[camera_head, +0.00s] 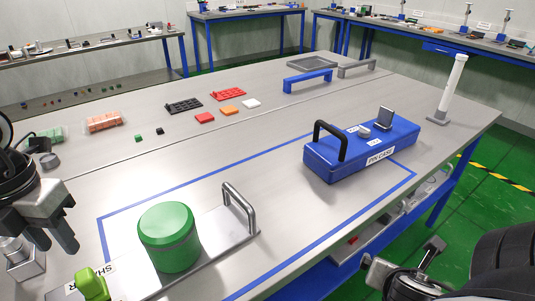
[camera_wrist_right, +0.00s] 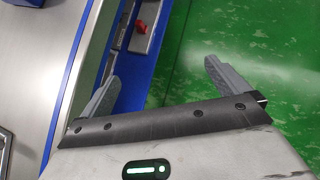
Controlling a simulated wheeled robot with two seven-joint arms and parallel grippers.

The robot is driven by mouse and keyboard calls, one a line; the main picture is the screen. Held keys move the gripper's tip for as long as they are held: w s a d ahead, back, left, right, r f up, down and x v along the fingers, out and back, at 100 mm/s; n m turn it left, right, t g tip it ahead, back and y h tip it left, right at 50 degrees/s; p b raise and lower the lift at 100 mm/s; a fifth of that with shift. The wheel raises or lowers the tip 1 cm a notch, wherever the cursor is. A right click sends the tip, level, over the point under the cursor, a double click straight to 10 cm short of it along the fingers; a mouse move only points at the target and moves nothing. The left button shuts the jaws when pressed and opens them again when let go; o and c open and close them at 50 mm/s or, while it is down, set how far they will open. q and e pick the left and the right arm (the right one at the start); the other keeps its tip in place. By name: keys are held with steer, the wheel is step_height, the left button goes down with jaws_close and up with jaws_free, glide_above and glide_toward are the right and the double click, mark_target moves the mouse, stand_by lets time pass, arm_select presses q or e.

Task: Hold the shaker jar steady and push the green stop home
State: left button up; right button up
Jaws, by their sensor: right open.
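The green shaker jar (camera_head: 168,238) stands upright on a grey metal plate (camera_head: 218,236) with an arched metal handle, at the front of the table. A light green stop (camera_head: 91,284) sits at the plate's near left end, beside a partly hidden "SH..." label. My left gripper (camera_head: 59,243) is open and empty, left of the jar and above the table, touching neither jar nor stop. My right gripper (camera_head: 405,258) is open and empty beyond the table's front edge; its spread fingers also show in the right wrist view (camera_wrist_right: 160,85).
A white post (camera_head: 452,85) stands at the far right corner. Small parts and trays (camera_head: 184,106) lie toward the back. A metal block (camera_head: 22,262) is near my left gripper.

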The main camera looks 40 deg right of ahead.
steer(key=w+a+r+n+t+y, duration=0.1)
steer(key=w+a+r+t+y, duration=0.45)
steer(key=w, duration=0.55)
steer(key=w+a+r+t+y, duration=0.2)
steer(key=w+a+r+t, duration=0.5)
steer(key=w, duration=0.5)
steer(key=w+a+r+n+t+y, duration=0.2)
steer(key=w+a+r+t+y, duration=0.1)
steer(key=w+a+r+y, duration=0.65)
steer(key=s+a+r+n+g+y, duration=0.2)
steer(key=a+r+n+g+y, duration=0.4)
steer(key=a+r+n+g, duration=1)
steer(key=n+g+h, duration=0.4)
steer(key=h, duration=1.1)
glide_toward(174, 231)
step_height(174, 231, up, 2)
steer(key=w, duration=0.3)
steer(key=shift+t, duration=0.25)
step_height(174, 231, down, 16)
steer(key=shift+s+d+r, duration=0.1)
steer(key=shift+d+r, duration=0.05)
steer(key=shift+r, duration=0.05)
